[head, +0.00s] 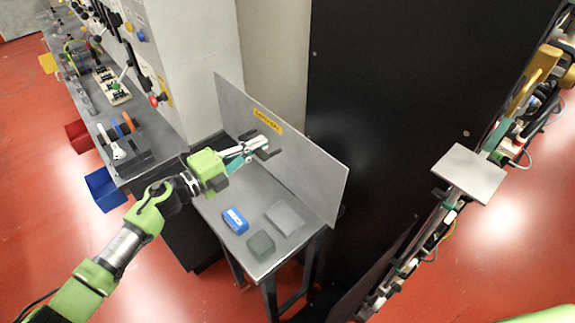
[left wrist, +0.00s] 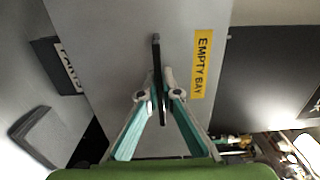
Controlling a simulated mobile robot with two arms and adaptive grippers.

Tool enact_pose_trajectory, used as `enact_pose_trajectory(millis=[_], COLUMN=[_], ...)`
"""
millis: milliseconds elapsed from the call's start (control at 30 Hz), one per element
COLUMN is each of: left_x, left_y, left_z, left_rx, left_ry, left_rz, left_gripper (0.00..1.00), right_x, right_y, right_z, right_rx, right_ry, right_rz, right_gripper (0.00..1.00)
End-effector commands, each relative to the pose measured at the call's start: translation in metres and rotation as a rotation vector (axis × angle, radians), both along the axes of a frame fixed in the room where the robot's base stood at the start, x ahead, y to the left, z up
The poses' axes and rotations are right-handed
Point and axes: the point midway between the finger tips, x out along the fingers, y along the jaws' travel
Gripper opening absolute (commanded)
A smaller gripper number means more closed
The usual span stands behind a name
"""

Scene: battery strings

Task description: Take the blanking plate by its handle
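The blanking plate (head: 300,160) is a large grey sheet with a yellow label. It stands on edge along the back of a small grey table (head: 215,205). In the left wrist view the plate (left wrist: 110,25) fills the middle, and its label reads "EMPTY BAY". A narrow black handle (left wrist: 156,50) juts from it, seen nearly edge-on. My left gripper (head: 262,146) is at the plate's front face. In the left wrist view its fingers (left wrist: 157,92) are drawn close together on both sides of the handle and look shut on it.
A blue block (head: 235,220), a flat grey piece (head: 285,217) and a dark block (head: 260,245) lie on the table's near part. A tall black panel (head: 410,90) stands to the right. A workbench with a blue bin (head: 104,189) is at the left.

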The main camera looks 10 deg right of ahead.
Motion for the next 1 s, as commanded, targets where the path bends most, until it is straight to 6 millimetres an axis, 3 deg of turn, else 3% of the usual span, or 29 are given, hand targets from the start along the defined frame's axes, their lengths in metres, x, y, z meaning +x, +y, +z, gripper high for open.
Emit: enact_pose_trajectory(millis=[1000], left_x=[-0.026], left_y=[0.039], left_z=[0.003], left_rx=[-0.004], left_ry=[-0.003], left_rz=[-0.001], left_gripper=[0.0], right_x=[0.0], right_y=[-0.001], right_z=[0.006], right_rx=[-0.001], right_ry=[0.0], right_rz=[0.0], right_gripper=[0.4])
